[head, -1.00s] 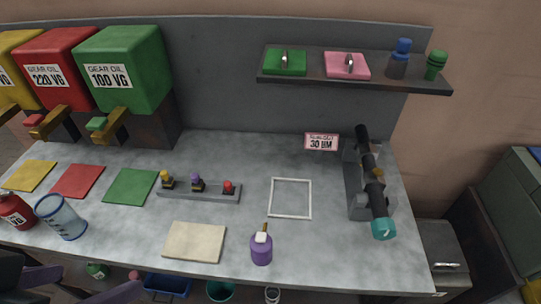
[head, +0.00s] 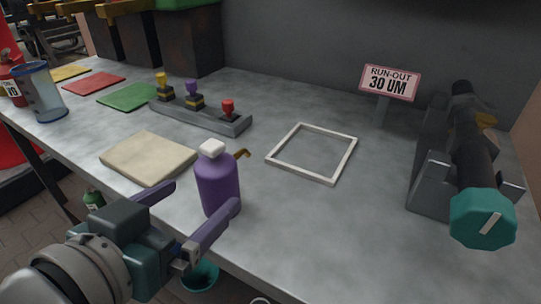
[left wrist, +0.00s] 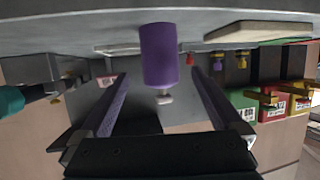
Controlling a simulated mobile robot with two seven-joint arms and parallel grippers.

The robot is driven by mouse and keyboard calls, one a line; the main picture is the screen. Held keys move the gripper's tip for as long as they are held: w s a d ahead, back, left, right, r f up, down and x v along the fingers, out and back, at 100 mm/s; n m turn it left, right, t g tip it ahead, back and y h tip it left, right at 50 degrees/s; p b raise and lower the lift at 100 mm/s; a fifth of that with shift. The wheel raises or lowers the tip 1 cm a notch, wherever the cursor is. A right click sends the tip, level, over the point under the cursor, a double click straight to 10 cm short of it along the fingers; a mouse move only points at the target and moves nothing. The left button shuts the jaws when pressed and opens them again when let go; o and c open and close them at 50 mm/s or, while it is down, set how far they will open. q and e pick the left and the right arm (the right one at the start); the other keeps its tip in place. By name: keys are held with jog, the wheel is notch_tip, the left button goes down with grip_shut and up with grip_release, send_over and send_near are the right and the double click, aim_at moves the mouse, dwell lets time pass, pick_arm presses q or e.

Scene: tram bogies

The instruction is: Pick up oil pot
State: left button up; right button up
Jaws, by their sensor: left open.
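The oil pot (head: 218,186) is a purple bottle with a white cap and a small brass spout. It stands upright near the front edge of the grey bench. My left gripper (head: 204,196) is open at the front edge, its two purple fingers pointing toward the pot. In the left wrist view, which is upside down, the pot (left wrist: 160,55) lines up between the two fingertips (left wrist: 158,72). I see no finger touching it, and how deep it sits between them is hard to tell. My right gripper is not in view.
A cream pad (head: 148,158) lies left of the pot. A rack with coloured knobs (head: 200,116) stands behind, and a white square frame (head: 313,152) lies to the right. A run-out sign (head: 390,83) and a teal-ended shaft on a stand (head: 482,218) are further right. A clear beaker (head: 42,92) stands far left.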

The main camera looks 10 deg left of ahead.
aim_at(209, 194)
pick_arm(q)
jog(key=shift+w+d+f, duration=0.2)
jog(key=shift+f, duration=0.3)
jog(key=b+x, duration=0.1)
jog(key=x, duration=0.3)
jog(key=shift+w+a+r, duration=0.1)
jog(key=shift+r, duration=0.05)
jog(key=shift+b+x, duration=0.75)
jog(key=shift+x, duration=2)
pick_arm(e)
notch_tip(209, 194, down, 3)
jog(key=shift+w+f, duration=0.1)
pick_arm(q)
jog(key=shift+a, duration=0.1)
jog(key=shift+c, duration=0.2)
jog(key=c, duration=1.4)
jog(key=shift+c, duration=0.5)
jog(key=shift+r, duration=0.1)
